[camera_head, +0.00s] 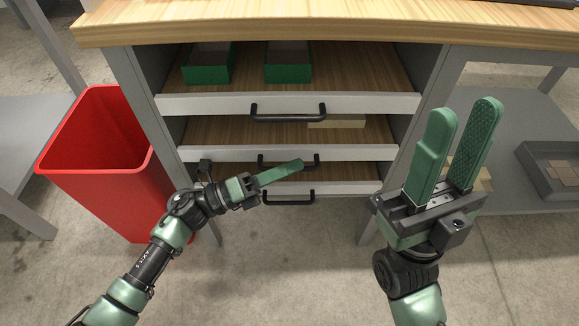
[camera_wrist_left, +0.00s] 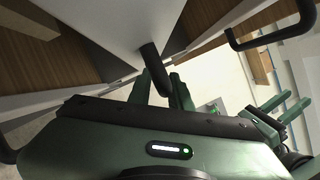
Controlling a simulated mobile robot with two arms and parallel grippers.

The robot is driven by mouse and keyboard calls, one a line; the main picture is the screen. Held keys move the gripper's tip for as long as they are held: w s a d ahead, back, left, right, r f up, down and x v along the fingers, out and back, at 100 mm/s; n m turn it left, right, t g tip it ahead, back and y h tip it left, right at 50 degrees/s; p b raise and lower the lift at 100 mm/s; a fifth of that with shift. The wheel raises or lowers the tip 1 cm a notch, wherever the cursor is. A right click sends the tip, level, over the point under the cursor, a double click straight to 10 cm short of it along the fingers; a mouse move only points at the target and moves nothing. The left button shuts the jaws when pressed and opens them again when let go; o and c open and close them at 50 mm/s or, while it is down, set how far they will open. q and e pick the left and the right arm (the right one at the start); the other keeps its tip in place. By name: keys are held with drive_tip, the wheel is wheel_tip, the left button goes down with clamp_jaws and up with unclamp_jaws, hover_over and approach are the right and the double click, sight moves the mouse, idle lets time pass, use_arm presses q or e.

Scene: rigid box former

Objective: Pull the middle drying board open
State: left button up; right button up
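The middle drying board (camera_head: 230,155) is a wood-surfaced board with a pale front edge, between an upper and a lower board. Its dark bar handle (camera_head: 310,163) is partly hidden by my left gripper (camera_head: 290,168), whose fingers reach across it. In the left wrist view a dark handle (camera_wrist_left: 152,62) runs down between the green fingers of my left gripper (camera_wrist_left: 163,92). I cannot tell whether the fingers press on it. My right gripper (camera_head: 463,140) is open and empty, to the right of the boards with its fingers pointing up.
The top board (camera_head: 190,103) carries two green boxes (camera_head: 208,72) and has its own handle (camera_head: 288,117). A light block (camera_head: 337,124) lies on the middle board. The lower handle (camera_head: 288,201) hangs close below. A red bin (camera_head: 105,130) stands left; floor in front is clear.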

use_arm(q)
clamp_jaws()
idle(1.4)
